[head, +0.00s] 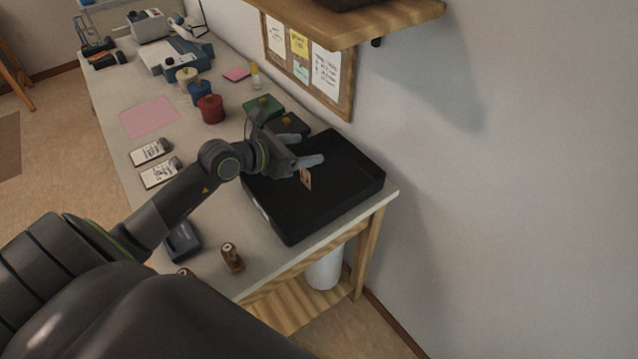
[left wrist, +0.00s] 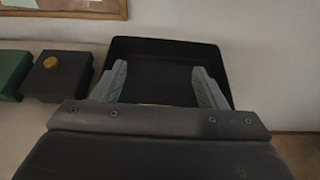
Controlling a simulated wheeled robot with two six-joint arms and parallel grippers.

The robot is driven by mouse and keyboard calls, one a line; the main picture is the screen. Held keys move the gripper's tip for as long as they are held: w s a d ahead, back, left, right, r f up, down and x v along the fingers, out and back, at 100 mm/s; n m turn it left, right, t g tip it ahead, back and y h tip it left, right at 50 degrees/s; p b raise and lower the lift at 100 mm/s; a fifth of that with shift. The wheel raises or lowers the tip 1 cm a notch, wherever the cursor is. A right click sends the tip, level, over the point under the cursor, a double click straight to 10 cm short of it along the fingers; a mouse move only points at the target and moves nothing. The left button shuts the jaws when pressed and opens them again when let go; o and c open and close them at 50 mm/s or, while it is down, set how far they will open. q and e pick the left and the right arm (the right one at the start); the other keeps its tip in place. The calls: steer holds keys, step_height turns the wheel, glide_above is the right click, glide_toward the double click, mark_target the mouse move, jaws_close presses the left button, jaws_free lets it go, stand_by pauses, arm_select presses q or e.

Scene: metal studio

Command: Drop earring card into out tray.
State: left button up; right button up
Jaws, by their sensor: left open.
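The out tray (head: 336,212) is a wide black tray at the near right end of the bench. It also fills the middle of the left wrist view (left wrist: 165,46). My left gripper (head: 309,150) is over the tray with its grey fingers spread apart; they also show in the left wrist view (left wrist: 160,70). The earring card (head: 306,180) is a small tan card with dark marks, seen just below the fingers against the tray's dark inside. I cannot tell whether it touches the tray floor. My right gripper is not in view.
A dark box with a gold knob (left wrist: 72,75) and a green one (head: 263,107) stand beyond the tray. Red (head: 210,109) and blue jars stand farther left. Two white cards (head: 160,172) lie near the front edge. A wooden shelf (head: 350,22) juts from the wall above.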

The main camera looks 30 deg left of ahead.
arm_select(q)
steer(key=p+v, duration=0.7)
steer(key=v, duration=0.9)
steer(key=shift+s+a, duration=0.15)
steer(key=shift+s, duration=0.05)
